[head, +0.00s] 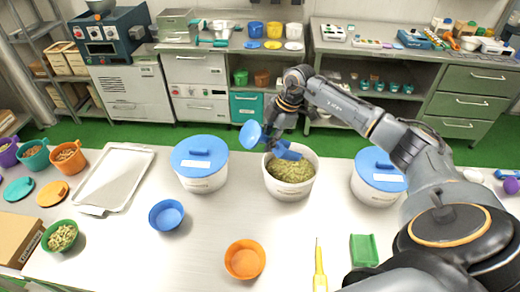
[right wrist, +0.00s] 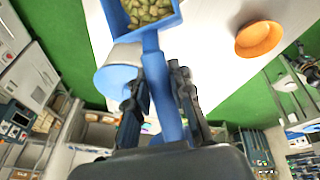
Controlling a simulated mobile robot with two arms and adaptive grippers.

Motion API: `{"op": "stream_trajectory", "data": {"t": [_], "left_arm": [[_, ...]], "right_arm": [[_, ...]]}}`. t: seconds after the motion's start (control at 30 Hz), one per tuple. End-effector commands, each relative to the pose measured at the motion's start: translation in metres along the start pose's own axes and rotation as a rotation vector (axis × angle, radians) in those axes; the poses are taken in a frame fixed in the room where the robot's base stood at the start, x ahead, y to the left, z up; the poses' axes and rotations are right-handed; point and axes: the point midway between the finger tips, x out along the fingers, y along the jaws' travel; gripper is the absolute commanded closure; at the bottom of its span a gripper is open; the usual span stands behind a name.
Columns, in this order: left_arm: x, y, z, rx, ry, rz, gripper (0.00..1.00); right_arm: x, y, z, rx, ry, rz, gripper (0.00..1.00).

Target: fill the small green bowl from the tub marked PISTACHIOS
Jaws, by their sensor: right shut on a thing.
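My right gripper (head: 281,132) is shut on the handle of a blue scoop (head: 287,151), above the open white tub (head: 289,190). The tub holds green nuts (head: 291,171); I cannot read a label on it. In the right wrist view the gripper (right wrist: 160,78) grips the blue handle (right wrist: 158,95), and green nuts (right wrist: 148,10) lie in the scoop's pan. A small green bowl (head: 62,237) stands at the table's left front, holding pale green and beige pieces. My left gripper is not in view.
Blue-lidded white tubs stand left (head: 201,165) and right (head: 377,178) of the open one. A blue bowl (head: 167,214), an orange bowl (head: 245,260), a metal tray (head: 114,180), a yellow tool (head: 319,270) and a green piece (head: 364,250) occupy the table. Cups (head: 70,157) stand left.

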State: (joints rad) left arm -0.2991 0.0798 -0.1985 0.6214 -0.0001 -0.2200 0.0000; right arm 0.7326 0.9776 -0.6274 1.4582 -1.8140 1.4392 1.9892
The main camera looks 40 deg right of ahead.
Motion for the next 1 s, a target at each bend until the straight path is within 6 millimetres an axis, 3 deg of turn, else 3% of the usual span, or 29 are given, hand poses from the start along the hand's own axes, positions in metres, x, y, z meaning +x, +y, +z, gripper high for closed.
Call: {"op": "stream_trajectory", "data": {"t": [0.5, 1.0], "left_arm": [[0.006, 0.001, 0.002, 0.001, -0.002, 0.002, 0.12], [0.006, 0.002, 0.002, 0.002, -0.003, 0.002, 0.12]], "right_arm": [[-0.049, 0.013, 0.034, 0.076, 0.386, -0.032, 1.00], [-0.057, 0.014, 0.039, 0.083, 0.451, -0.039, 1.00]]}}
